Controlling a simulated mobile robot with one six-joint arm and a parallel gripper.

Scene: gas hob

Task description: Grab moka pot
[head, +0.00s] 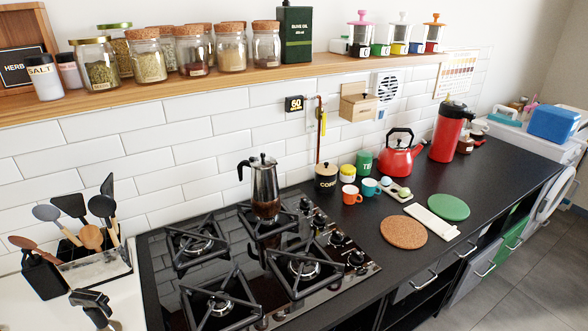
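The moka pot (264,183) stands upright on the back right grate of the black gas hob (250,262). It has a silver upper part, a brown, copper-looking lower part, a black knob on its lid and a black handle on its left side. A dark jointed part at the bottom left edge looks like my gripper (92,301). It is over the white counter, well left of the pot and apart from it. Its fingers cannot be made out, so its opening is unclear.
A utensil holder (95,262) stands left of the hob. A wooden shelf (200,87) with jars runs above. Right of the hob are a coffee canister (326,179), cups (351,194), a red kettle (400,160) and a cork mat (403,232). The other grates are empty.

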